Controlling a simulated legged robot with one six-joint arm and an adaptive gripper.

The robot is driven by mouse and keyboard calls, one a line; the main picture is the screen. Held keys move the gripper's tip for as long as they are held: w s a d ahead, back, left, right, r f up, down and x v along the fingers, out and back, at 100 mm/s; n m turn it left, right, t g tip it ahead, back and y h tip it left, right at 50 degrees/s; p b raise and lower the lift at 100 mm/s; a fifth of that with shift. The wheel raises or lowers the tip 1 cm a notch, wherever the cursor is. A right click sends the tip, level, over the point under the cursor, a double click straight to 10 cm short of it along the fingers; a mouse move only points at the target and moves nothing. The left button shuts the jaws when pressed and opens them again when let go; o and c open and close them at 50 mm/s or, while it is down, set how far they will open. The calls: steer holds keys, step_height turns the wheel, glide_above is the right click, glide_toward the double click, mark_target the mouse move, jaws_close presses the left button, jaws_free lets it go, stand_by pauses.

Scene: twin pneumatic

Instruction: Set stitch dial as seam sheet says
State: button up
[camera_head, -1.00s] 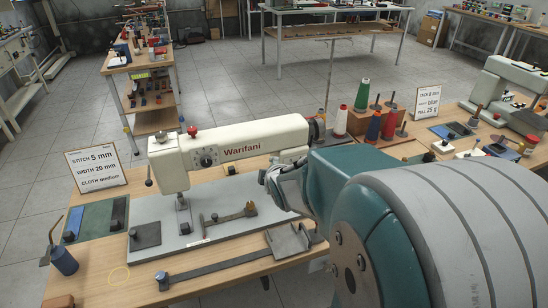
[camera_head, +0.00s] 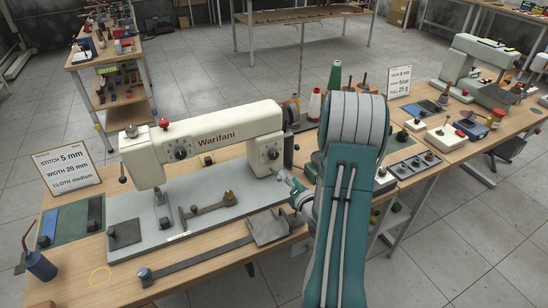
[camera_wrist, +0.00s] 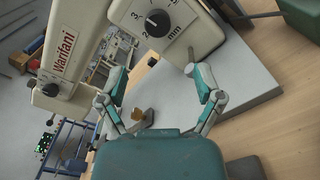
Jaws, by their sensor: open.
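The seam sheet (camera_head: 66,166) stands at the left and reads "STITCH 5 mm, WIDTH 20 mm, CLOTH medium". The cream Warifani sewing machine (camera_head: 225,137) stands on a grey base plate. A black dial (camera_head: 272,155) with a white scale is on its right-hand pillar. In the wrist view this dial (camera_wrist: 157,22) shows numbers and "mm" at the top, but I cannot read its setting surely. My gripper (camera_head: 287,181) is in front of the pillar, just right of and below the dial. In the wrist view my gripper (camera_wrist: 155,80) is open and empty, its fingertips apart from the dial.
A second dial (camera_head: 181,154) is on the machine's left head, below a red knob (camera_head: 164,124). Thread spools (camera_head: 335,76) stand behind the pillar. Another sheet (camera_head: 400,81) stands on the right table.

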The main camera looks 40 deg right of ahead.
mark_target(274, 158)
steer(key=x, duration=1)
steer(key=shift+w+a, duration=0.1)
steer(key=shift+w, duration=0.15)
steer(key=c, duration=1.2)
